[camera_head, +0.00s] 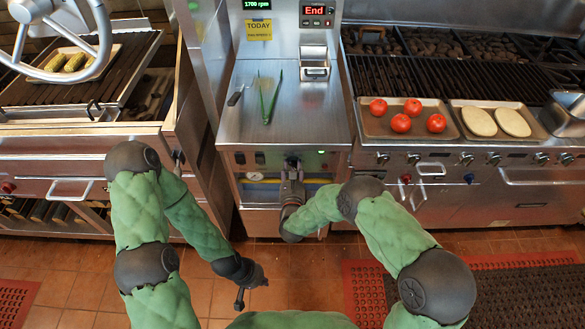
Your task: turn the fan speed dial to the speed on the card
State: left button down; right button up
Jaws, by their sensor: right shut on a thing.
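My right gripper (292,168) reaches up to the front panel of the middle steel counter and is shut on the fan speed dial, which it mostly hides. The dial's pointer and marks cannot be made out. A yellow card (258,29) on the upright panel reads "TODAY" with a smaller line about the fan speed, too small to read surely. A green display (257,4) above it reads about 1700 rpm. My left gripper (240,302) hangs low over the tiled floor, away from the panel; its finger opening is unclear.
Tongs (268,101) and a small dark-handled tool (236,97) lie on the counter (300,130). A red "End" display (314,10) sits at upper right. Trays of tomatoes (380,126) and flat bread (530,132) stand right. A yellow hose or gauge strip shows under the panel.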

jog(key=shift+w+r+n, duration=0.1)
jog(key=shift+r+n, duration=0.05)
jog(key=shift+n, duration=0.25)
jog(key=n+b, duration=0.2)
jog(key=n, duration=0.1)
jog(key=shift+a+n, duration=0.1)
jog(key=shift+n, duration=0.3)
jog(key=n+b, duration=0.2)
jog(key=n, duration=0.2)
jog(key=shift+r+n, duration=0.1)
jog(key=shift+n, duration=0.3)
jog(key=shift+w+a, duration=0.1)
jog(key=o, duration=1.1)
jog(key=shift+o, duration=0.2)
jog(key=shift+a, duration=0.1)
jog(key=shift+f, duration=0.2)
